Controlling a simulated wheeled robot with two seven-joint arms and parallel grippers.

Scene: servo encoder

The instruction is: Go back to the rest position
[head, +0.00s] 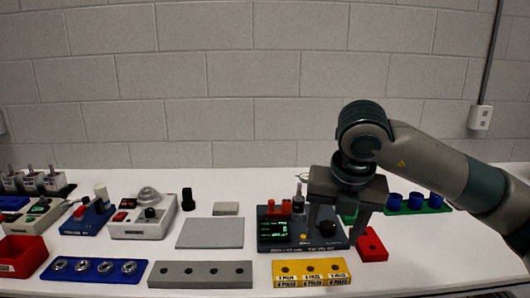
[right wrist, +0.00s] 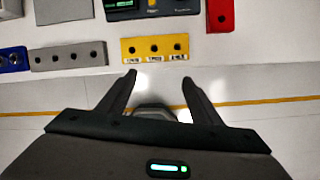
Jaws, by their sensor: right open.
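My right gripper (head: 340,232) hangs at the right of the bench in the head view, in front of part of the dark device (head: 285,243) with the green screen. In the right wrist view its two fingers (right wrist: 158,95) are spread apart with nothing between them. The fingers appear there over the bench's front edge and the floor, below the yellow block (right wrist: 155,47) in the picture. The yellow block also shows in the head view (head: 310,281). My left gripper is in neither view.
A red block (head: 372,245) lies right of my right gripper, with a green rack of blue cups (head: 418,209) behind. A grey plate (head: 210,233), grey holed block (head: 200,283), blue block with rings (head: 95,281) and red bin (head: 20,256) stand left. A wall closes the back.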

